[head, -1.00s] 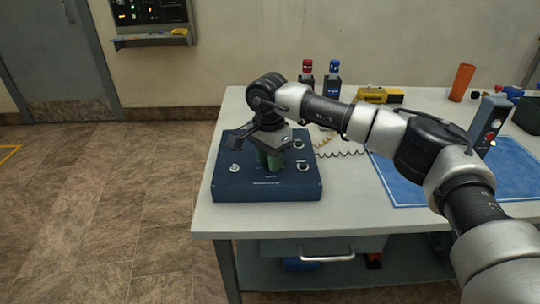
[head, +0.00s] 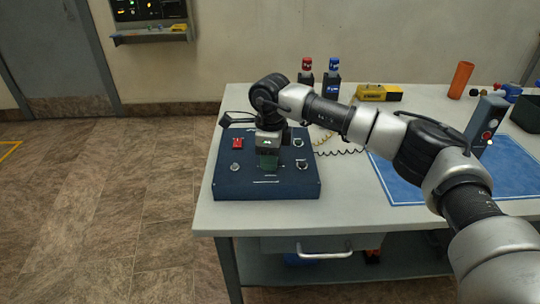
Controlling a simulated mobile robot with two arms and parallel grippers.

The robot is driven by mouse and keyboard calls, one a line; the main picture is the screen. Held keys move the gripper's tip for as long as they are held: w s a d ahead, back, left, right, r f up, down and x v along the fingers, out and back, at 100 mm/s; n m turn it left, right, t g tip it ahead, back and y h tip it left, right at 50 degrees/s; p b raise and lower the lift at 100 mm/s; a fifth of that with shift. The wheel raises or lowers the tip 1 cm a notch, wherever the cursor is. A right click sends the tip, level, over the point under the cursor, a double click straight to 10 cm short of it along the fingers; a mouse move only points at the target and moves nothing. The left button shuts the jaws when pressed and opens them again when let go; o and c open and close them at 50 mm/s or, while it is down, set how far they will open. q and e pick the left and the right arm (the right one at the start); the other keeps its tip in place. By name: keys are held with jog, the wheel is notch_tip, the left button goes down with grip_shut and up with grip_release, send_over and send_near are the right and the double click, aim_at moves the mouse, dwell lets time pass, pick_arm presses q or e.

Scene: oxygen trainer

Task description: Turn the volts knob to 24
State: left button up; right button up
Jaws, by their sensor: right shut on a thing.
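A dark blue trainer box (head: 225,182) with a sloped top panel sits at the left front of the white table. My right gripper (head: 268,164) points down at the middle of the panel and is shut; its greenish fingers hide the spot they hold, where the volts knob appears to be. The panel also carries a red switch (head: 238,144), a small silver knob (head: 235,168) at the left and round fittings (head: 302,165) at the right. The panel lettering is too small to read, so the knob's setting cannot be told. My left gripper is out of view.
Two bottles with a red cap (head: 306,75) and a blue cap (head: 333,78) stand behind the box. A coiled black cord (head: 345,153) runs from the box.

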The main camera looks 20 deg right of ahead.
jog(key=shift+r+m, duration=0.1)
jog(key=shift+m, duration=0.4)
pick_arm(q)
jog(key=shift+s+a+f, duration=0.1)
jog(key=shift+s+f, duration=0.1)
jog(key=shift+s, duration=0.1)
pick_arm(e)
jog(key=shift+m, duration=0.3)
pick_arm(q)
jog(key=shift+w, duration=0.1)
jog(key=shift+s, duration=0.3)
pick_arm(e)
jog(key=o, duration=0.9)
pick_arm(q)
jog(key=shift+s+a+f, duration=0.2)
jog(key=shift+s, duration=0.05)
pick_arm(e)
jog(key=r, duration=1)
jog(key=shift+w+d+r, duration=0.2)
jog(key=shift+r, duration=0.15)
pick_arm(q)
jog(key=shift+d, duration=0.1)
